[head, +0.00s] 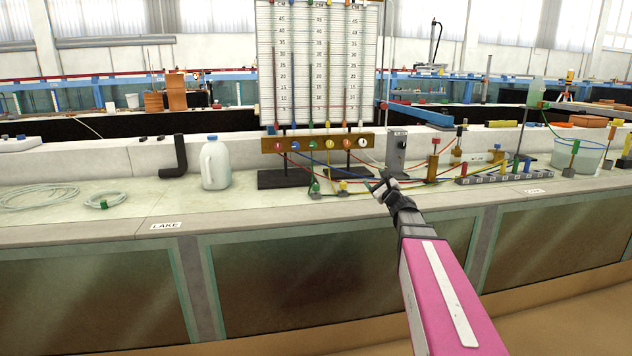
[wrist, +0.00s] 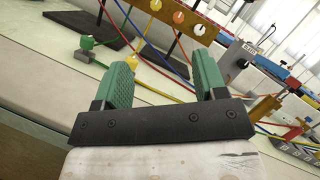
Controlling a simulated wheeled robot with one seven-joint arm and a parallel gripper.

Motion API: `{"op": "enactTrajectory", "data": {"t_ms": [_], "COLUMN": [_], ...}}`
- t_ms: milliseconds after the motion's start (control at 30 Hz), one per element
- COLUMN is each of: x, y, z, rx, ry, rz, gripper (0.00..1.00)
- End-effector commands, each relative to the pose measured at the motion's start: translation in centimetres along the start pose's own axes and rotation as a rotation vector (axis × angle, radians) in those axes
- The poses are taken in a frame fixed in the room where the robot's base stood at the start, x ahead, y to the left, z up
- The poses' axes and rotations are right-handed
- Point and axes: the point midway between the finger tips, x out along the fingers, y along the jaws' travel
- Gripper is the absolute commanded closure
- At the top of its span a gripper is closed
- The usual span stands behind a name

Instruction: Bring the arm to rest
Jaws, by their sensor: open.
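My gripper (head: 378,184) is at the end of my pink arm, over the front part of the pale bench top in the head view. In the wrist view its two green-padded fingers (wrist: 163,88) stand apart with nothing held between them. Beyond the fingers are a yellow fitting (wrist: 131,62) and coloured tubes, which look apart from the fingers. A small green-topped fitting (wrist: 87,48) is to the left of the left finger.
The manometer board (head: 318,62) stands behind my gripper, with a wooden valve strip (head: 316,143) below it. A white jug (head: 215,164) and coiled hoses (head: 50,194) are left. A numbered manifold (head: 500,175) and water bucket (head: 577,156) are right. The bench front is glass-panelled.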

Motion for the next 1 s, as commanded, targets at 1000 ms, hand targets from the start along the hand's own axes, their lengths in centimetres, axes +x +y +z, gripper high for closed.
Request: {"op": "enactTrajectory", "data": {"t_ms": [1000], "x": [-13.1], "y": [22.8], "z": [-4.0], "rx": [-0.805], "ry": [-0.046], "rz": [0.953], "gripper": [0.35]}}
